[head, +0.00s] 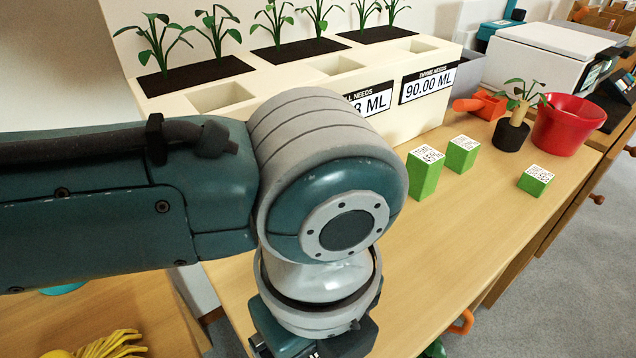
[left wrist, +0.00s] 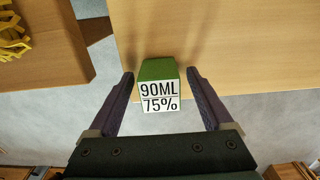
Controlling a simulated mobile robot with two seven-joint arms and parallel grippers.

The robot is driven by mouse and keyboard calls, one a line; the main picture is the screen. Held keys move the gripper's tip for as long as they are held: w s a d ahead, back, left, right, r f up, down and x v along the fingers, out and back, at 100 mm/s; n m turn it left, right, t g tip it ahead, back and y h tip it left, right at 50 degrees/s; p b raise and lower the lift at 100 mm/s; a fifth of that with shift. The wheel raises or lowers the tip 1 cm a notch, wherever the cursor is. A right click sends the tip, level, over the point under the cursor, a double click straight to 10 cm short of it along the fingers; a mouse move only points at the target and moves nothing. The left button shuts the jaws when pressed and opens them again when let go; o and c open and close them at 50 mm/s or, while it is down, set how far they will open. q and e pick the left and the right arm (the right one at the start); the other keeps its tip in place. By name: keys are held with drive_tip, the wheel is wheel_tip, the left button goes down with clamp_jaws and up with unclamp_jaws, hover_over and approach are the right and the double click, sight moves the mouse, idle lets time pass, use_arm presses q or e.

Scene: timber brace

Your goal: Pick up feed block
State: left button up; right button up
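In the left wrist view a green feed block (left wrist: 157,69) with a white label reading "90ML 75%" stands near the table edge. My left gripper (left wrist: 160,78) is open around it, one finger on each side with a gap. In the head view my left arm hides the gripper and this block. Three other green blocks with white printed tops stand on the table: a tall one (head: 425,174), one behind it (head: 462,153) and a short one to the right (head: 535,181). My right gripper is in neither view.
A cream planter (head: 432,118) with seedlings and ML labels stands at the back. A red pot (head: 566,125), a potted seedling (head: 512,131) and an orange trowel (head: 481,104) are at the back right. Yellow gloves (head: 112,345) lie lower left. The table's right front is clear.

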use_arm(q)
clamp_jaws()
idle(0.5)
drive_tip(key=shift+r, duration=0.15)
